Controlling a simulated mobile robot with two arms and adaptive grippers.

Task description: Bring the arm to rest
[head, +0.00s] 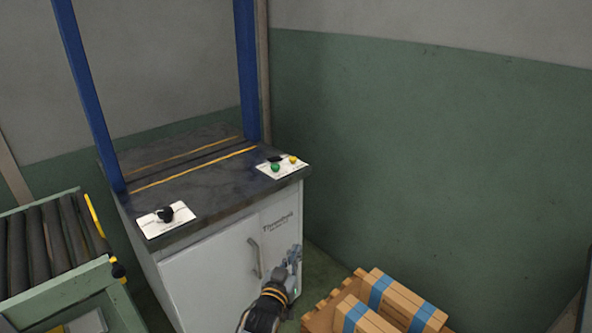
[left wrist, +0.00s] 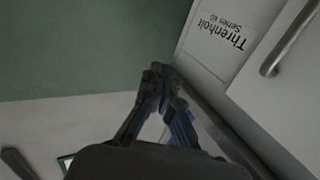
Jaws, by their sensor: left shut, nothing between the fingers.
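My left gripper (head: 293,258) is in front of the white cabinet (head: 205,282), near its right front edge and just right of the door handle (head: 254,258). In the left wrist view its dark fingers (left wrist: 162,78) are drawn together with nothing between them. The cabinet's printed label and the handle (left wrist: 293,40) show at the right of that view. I cannot tell whether the fingers touch the cabinet. My right gripper is in neither view.
A dark worktop (head: 190,185) with blue posts carries a panel with a green and a yellow button (head: 283,168) and a black knob (head: 165,214). A roller conveyor (head: 45,245) stands at left. The green wall is bare.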

